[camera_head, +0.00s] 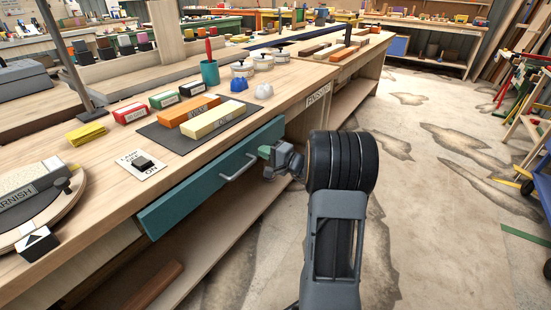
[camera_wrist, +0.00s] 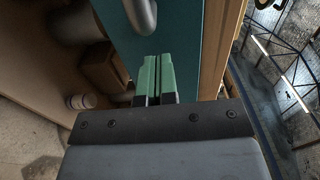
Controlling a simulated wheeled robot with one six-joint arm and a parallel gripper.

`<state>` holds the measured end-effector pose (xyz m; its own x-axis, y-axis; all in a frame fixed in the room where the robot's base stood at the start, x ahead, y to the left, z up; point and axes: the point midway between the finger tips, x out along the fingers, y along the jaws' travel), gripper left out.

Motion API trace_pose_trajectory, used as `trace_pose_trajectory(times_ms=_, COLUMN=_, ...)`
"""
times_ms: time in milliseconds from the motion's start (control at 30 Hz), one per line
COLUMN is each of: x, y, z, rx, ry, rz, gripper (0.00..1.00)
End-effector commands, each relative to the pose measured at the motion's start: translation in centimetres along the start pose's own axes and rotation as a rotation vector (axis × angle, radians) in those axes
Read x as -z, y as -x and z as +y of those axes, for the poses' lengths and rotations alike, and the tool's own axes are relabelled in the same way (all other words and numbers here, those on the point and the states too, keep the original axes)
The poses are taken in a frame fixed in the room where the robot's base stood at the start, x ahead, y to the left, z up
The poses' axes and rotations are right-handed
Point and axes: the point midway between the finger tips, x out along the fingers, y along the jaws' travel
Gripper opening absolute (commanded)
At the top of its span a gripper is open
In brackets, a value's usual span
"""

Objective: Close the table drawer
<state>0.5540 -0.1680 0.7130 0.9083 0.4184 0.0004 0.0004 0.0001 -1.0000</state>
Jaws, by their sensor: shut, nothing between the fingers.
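The table drawer has a teal front (camera_head: 200,190) under the edge of the wooden workbench (camera_head: 90,215), with a grey metal bar handle (camera_head: 238,168). The inside of the drawer does not show, and I cannot tell how far its front stands out from the bench. My gripper (camera_head: 265,152) is at the right end of the drawer front, right of the handle. In the wrist view its green fingers (camera_wrist: 155,65) are together and empty, pointing at the teal front (camera_wrist: 183,40) just below the handle (camera_wrist: 140,12). I cannot tell whether the fingertips touch the front.
On the bench top are a yellow block (camera_head: 213,120), an orange block (camera_head: 188,110), a teal cup with a red tool (camera_head: 209,72) and a labelled switch (camera_head: 143,162). A lower shelf (camera_head: 190,265) runs beneath the drawer. The stained floor (camera_head: 430,200) to the right is clear.

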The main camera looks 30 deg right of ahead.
Motion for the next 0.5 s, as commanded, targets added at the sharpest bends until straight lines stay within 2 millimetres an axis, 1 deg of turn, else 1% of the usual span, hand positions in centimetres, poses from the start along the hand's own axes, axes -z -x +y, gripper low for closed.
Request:
trace_pose_trajectory(times_ms=100, x=0.0, y=-0.9, z=0.1, rx=-0.001, ry=0.000, rz=-0.002, gripper=0.00)
trace_pose_trajectory(times_ms=200, x=0.0, y=-1.3, z=0.1, rx=-0.001, ry=0.000, rz=0.000, gripper=0.00)
trace_pose_trajectory(times_ms=500, x=0.0, y=-1.5, z=0.0, rx=0.000, ry=0.000, rz=0.000, gripper=0.00)
